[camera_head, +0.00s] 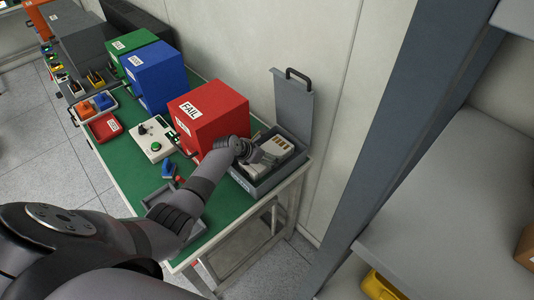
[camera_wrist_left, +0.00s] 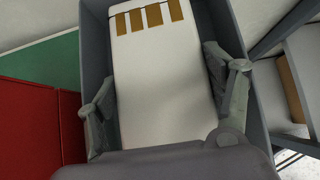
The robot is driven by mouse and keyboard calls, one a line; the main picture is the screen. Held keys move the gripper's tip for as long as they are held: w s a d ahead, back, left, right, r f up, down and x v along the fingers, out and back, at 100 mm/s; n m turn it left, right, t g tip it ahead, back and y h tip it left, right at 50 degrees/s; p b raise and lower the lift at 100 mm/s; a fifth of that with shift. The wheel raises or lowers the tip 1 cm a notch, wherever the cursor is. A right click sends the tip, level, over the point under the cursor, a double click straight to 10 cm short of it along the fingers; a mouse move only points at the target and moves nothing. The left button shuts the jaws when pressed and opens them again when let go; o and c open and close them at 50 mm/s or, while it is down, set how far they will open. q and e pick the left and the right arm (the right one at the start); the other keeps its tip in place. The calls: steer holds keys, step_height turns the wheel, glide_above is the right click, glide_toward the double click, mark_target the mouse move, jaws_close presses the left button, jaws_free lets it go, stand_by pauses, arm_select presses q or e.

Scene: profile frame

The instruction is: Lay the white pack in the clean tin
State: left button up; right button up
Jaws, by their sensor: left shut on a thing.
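The white pack (camera_head: 278,146), a flat block with gold strips at one end, is in my left gripper (camera_head: 257,154). In the left wrist view the pack (camera_wrist_left: 165,75) lies between the two fingers of the left gripper (camera_wrist_left: 163,95), which is shut on its sides. A grey tin (camera_head: 263,187) with its lid (camera_head: 293,103) standing open is below and around the pack. The tin's walls (camera_wrist_left: 93,40) show on both sides of it in the wrist view. I cannot tell whether the pack touches the tin's floor. My right gripper is out of view.
A red box marked FAIL (camera_head: 207,115) stands left of the tin on the green-topped table (camera_head: 113,168). A white control box (camera_head: 153,139) with a green button and a blue box (camera_head: 153,75) are farther left. A wall is behind; a grey shelf (camera_head: 450,210) is at right.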

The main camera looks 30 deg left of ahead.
arm_select(q)
steer(key=shift+w+f+b, duration=0.1)
steer(key=shift+f+b, duration=0.5)
steer(key=shift+f, duration=0.25)
steer(key=shift+r, duration=0.15)
stand_by(0.5)
steer(key=shift+r+p, duration=0.2)
steer(key=shift+p, duration=0.35)
steer(key=shift+p, duration=0.7)
stand_by(1.2)
steer(key=shift+f, duration=0.35)
stand_by(0.4)
steer(key=shift+r, duration=0.15)
stand_by(0.3)
steer(key=shift+r+p, duration=0.2)
steer(key=shift+p, duration=0.1)
